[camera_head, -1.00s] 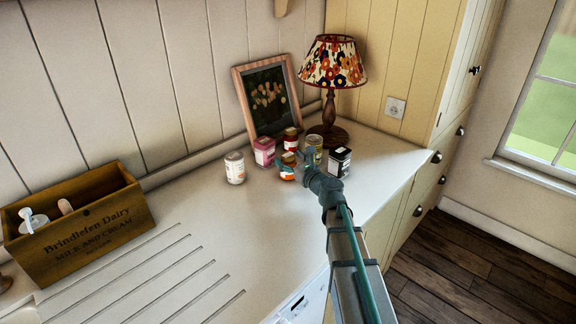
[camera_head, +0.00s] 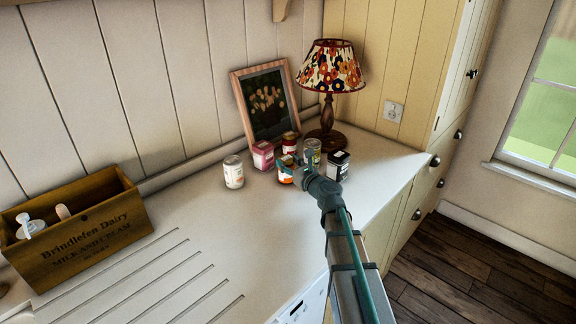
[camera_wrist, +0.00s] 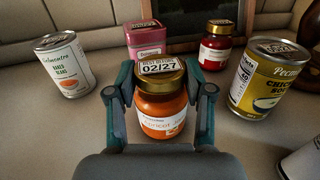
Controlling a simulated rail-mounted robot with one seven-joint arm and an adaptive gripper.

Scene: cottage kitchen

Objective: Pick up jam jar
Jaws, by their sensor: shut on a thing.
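The jam jar (camera_wrist: 161,108) is a small glass jar with orange contents, a gold lid marked 02/27 and a white label. It stands upright in the middle of the wrist view, and it shows partly in the head view (camera_head: 285,177). My gripper (camera_wrist: 160,100) is shut on it, with one teal finger on each side of the jar. In the head view my gripper (camera_head: 293,168) hides part of the jar. The jar appears to be at counter level; I cannot tell whether its base touches the counter.
Close around stand a white can (camera_wrist: 63,64), a pink tin (camera_wrist: 146,40), a red jar (camera_wrist: 216,45), a yellow can (camera_wrist: 265,77) and a black tin (camera_head: 339,165). Behind are a lamp (camera_head: 327,110) and a picture frame (camera_head: 237,92). A wooden crate (camera_head: 85,232) stands left. The front counter is clear.

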